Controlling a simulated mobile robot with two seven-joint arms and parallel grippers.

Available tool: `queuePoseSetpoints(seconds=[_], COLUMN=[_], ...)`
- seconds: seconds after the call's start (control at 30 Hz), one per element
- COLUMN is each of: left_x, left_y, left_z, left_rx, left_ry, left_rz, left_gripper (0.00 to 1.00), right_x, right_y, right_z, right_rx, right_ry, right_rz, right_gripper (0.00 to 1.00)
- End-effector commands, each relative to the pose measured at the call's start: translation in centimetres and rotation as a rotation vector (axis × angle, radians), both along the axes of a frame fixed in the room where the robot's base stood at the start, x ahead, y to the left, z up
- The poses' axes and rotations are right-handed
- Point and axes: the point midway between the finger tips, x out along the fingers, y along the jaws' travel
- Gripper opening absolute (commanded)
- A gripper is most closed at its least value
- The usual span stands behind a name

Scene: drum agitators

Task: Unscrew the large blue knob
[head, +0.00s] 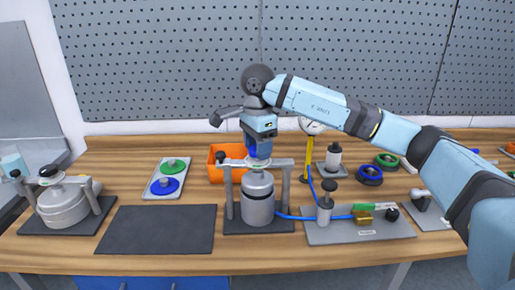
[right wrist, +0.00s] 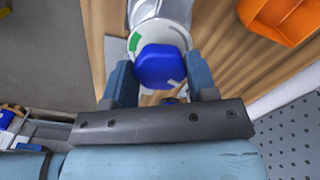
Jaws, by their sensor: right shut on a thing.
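The large blue knob (right wrist: 160,66) shows in the right wrist view, above a round white disc (right wrist: 178,33) with a green arc. My right gripper (right wrist: 160,84) has one finger on each side of the knob and is shut on it. In the head view the right gripper (head: 258,150) points down over a metal canister (head: 258,200) that stands between two posts. The gripper hides much of the knob there. My left gripper is in neither view.
An orange bin (head: 217,174) stands behind the canister, close to the gripper. A plate with green and blue discs (head: 152,188) lies to the left. A dark mat (head: 158,230) is bare. A valve plate (head: 330,232) with a blue hose is at the right.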

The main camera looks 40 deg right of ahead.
Motion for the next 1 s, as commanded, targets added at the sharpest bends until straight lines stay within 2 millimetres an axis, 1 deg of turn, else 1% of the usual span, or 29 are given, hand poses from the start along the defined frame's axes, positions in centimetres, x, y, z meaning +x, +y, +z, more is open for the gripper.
queuePoseSetpoints(seconds=[0.03,0.3,0.83,0.87,0.9,0.93,0.97,1.0], left_x=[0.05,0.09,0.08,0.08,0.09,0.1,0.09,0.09], left_y=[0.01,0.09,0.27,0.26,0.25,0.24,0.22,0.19], left_z=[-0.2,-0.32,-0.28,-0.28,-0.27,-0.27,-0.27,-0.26], left_rx=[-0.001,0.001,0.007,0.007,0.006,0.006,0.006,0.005], left_ry=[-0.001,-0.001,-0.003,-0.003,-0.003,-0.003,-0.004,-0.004], left_rz=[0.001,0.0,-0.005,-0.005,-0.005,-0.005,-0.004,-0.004], left_gripper=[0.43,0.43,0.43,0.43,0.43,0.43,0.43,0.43], right_x=[-0.18,-0.18,-0.18,-0.18,-0.18,-0.17,-0.15,-0.13], right_y=[0.14,0.14,0.14,0.14,0.14,0.14,0.13,0.11], right_z=[-0.62,-0.57,-0.53,-0.53,-0.53,-0.51,-0.48,-0.42], right_rx=[-0.001,-0.001,-0.001,-0.001,-0.001,0.0,0.0,-0.001], right_ry=[0.011,0.012,0.011,0.011,0.011,0.011,0.01,0.008], right_rz=[0.029,0.121,0.143,0.143,0.142,0.142,0.142,0.141], right_gripper=[0.29,0.29,0.28,0.57,0.66,0.73,0.78,0.78])
